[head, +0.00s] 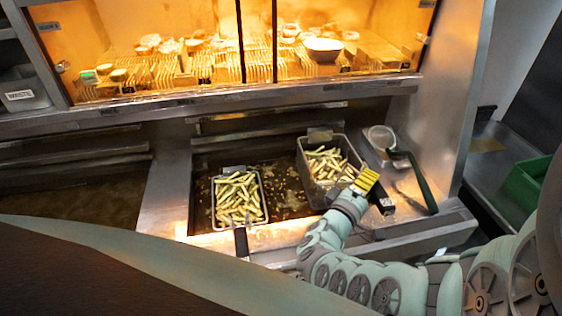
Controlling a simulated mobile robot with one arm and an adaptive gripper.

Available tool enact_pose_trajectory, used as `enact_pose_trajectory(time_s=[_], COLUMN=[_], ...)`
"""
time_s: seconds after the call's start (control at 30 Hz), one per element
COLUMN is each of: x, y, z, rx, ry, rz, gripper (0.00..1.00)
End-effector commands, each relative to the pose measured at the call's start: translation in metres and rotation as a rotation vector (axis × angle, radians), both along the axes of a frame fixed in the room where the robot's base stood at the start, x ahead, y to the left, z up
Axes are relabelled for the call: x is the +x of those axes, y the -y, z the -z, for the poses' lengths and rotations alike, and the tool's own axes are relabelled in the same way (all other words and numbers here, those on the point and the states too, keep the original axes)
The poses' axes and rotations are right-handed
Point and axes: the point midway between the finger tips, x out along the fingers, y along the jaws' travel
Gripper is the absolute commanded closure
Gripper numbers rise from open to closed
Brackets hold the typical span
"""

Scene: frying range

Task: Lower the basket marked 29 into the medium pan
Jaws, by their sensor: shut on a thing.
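A wire basket of fries (308,180) is at the right side of the middle pan (283,188), which holds dark oil with floating bits. Its side wall shows, and it seems raised at least partly above the oil; its exact height is unclear. My gripper (366,181), with yellow fingers, is shut at its near right side on its dark handle (381,199). A second basket of fries (216,213) sits at the left of the same pan, its handle (241,243) pointing toward the front. Both baskets have small tags at the back; I cannot read the number 29 on either.
Another oil pan (85,205) lies at the left. A lit glass cabinet (215,50) stands behind. A green crate (527,184) is at far right.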

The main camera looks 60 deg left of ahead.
Motion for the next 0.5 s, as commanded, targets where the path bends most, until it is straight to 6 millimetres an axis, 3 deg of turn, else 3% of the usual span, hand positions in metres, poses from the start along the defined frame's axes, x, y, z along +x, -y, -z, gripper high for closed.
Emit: enact_pose_trajectory(time_s=[0.5], x=[0.002], y=[0.001], z=[0.063], rx=[0.003], ry=[0.003], rz=[0.003], gripper=[1.00])
